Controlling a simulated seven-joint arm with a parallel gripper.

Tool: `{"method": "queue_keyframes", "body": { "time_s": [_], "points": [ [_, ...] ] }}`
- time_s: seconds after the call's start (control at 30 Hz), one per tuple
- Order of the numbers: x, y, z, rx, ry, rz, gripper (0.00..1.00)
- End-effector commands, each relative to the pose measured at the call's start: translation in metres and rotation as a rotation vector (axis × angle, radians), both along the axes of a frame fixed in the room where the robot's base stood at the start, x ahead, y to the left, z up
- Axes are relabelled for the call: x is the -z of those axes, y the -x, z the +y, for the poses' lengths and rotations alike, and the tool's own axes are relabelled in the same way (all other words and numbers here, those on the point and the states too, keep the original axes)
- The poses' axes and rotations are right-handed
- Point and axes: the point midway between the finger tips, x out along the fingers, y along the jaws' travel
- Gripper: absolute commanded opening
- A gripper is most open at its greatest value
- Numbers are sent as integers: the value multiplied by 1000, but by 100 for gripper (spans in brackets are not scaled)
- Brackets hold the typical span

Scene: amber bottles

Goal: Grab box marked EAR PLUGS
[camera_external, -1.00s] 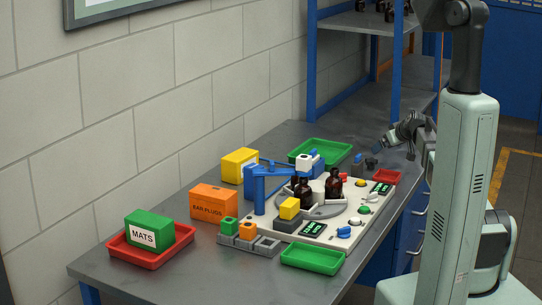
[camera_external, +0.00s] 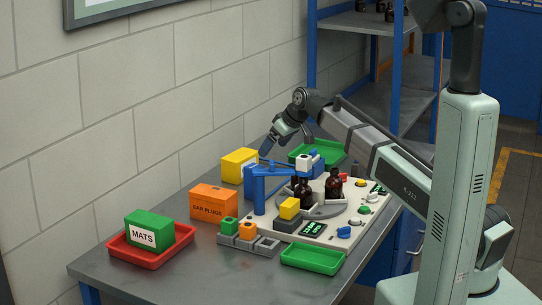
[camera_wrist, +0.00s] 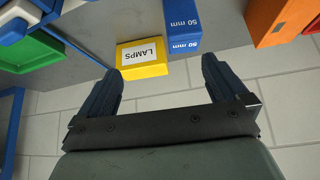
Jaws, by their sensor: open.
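The orange box marked EAR PLUGS (camera_external: 212,203) stands on the grey table, left of the blue-armed fixture. Part of an orange box (camera_wrist: 270,20) shows at the upper right of the wrist view; its label is out of sight there. My gripper (camera_external: 266,153) is above the back of the table, close to the yellow box and well behind the orange one. In the wrist view my gripper (camera_wrist: 160,85) has its fingers spread with nothing between them. The yellow box marked LAMPS (camera_wrist: 143,58) appears just beyond the fingertips.
A green MATS box (camera_external: 150,228) sits in a red tray (camera_external: 122,252) at the left. Blue boxes marked 50 mm (camera_wrist: 182,22) stand beside the yellow box. The fixture board with amber bottles (camera_external: 334,186) is right of the orange box. The wall runs behind.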

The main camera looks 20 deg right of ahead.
Motion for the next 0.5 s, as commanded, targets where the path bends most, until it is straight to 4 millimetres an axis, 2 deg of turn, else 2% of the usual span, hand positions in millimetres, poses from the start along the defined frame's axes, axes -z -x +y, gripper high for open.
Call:
{"method": "queue_keyframes", "body": {
  "time_s": [0.03,0.2,0.4,0.5],
  "points": [
    [-4,9,23,-24,10,14,100],
    [-12,47,87,-81,47,72,100],
    [-21,90,144,-130,93,125,100],
    [-24,105,161,-142,111,142,100]
  ]
}}
